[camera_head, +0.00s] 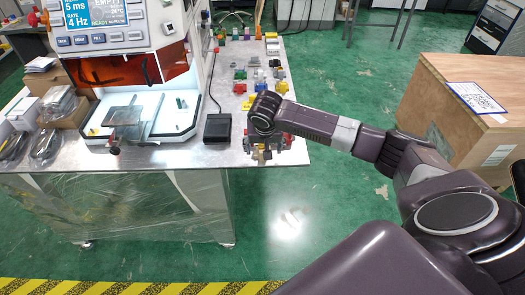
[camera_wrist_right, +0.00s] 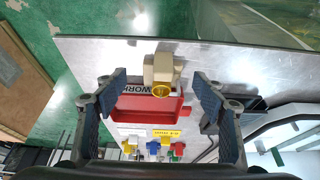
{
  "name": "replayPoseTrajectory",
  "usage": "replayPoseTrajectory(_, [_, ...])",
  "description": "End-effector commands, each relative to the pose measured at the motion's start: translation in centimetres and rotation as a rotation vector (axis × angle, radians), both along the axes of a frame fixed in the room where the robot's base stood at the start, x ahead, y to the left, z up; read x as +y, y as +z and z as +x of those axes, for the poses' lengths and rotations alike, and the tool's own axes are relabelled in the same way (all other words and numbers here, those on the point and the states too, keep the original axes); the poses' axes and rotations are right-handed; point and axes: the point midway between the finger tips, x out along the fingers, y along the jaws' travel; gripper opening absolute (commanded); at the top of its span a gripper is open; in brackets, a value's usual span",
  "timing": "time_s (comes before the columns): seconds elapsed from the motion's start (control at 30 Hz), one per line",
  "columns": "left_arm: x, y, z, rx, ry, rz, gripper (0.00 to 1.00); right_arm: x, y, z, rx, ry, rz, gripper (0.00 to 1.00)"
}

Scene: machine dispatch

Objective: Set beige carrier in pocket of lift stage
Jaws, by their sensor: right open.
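The beige carrier (camera_wrist_right: 161,68) is a small block with a round yellow part, near the metal table's edge in the right wrist view. It stands at the end of a red tray (camera_wrist_right: 150,104) with partly hidden lettering. My right gripper (camera_wrist_right: 163,84) is open, its two fingers apart on either side of the carrier and tray, with no clear contact. In the head view my right gripper (camera_head: 262,150) is over the table's front right corner and mostly hides the carrier. A grey plate (camera_head: 122,116) in the white machine's bay looks like the lift stage; its pocket cannot be made out. My left gripper is not in view.
The white machine (camera_head: 140,20) with a screen fills the table's left part. A black pedal (camera_head: 218,127) lies between it and my right gripper. Several coloured parts (camera_head: 255,75) stand behind the gripper. A wooden crate (camera_head: 460,85) stands on the floor at right.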

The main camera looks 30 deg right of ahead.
Motion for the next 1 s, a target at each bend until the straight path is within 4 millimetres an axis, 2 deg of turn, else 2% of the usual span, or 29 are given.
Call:
replayPoseTrajectory(0.2, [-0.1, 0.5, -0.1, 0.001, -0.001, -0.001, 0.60, -0.4, -2.4, 1.1, 0.000, 0.000, 0.000, 0.64])
replayPoseTrajectory(0.5, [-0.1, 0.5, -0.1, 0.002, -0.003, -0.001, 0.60, -0.5, -2.9, 1.2, -0.001, 0.001, 0.000, 0.64])
replayPoseTrajectory(0.93, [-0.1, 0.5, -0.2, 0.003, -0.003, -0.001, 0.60, -0.5, -2.9, 1.2, -0.001, 0.001, 0.000, 0.17])
replayPoseTrajectory(1.0, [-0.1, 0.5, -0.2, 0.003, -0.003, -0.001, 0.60, -0.5, -2.9, 1.2, -0.002, 0.001, -0.001, 0.15])
